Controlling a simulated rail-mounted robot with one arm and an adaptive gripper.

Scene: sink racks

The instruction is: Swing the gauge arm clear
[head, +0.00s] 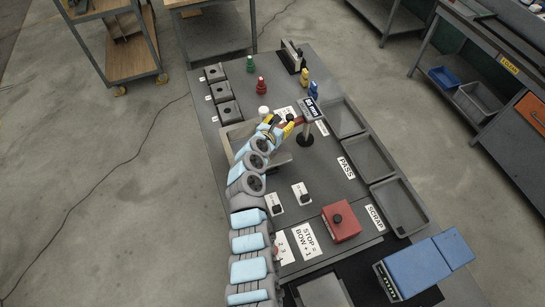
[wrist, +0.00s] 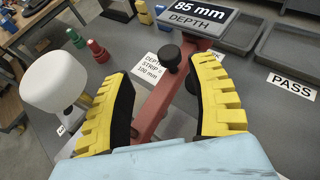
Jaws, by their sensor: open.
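The gauge has a display reading "85 mm DEPTH" (wrist: 205,18); in the head view the display (head: 311,108) stands above a round black base (head: 305,140). A red gauge arm (wrist: 155,102) with a black knob (wrist: 171,56) runs from beneath the display toward my gripper. My gripper (wrist: 168,105) is open, its yellow, black-padded fingers to either side of the red arm. A gap shows between the left pad and the arm; contact on the right cannot be told. In the head view my gripper (head: 279,126) is left of the display and partly hides the arm.
A white rounded head (wrist: 52,90) stands left of my gripper. Red (head: 261,86) and green (head: 250,64) pieces stand farther back. Grey trays (head: 368,158) line the bench's right side by the PASS label (head: 346,167). A red box (head: 341,222) sits nearer the front.

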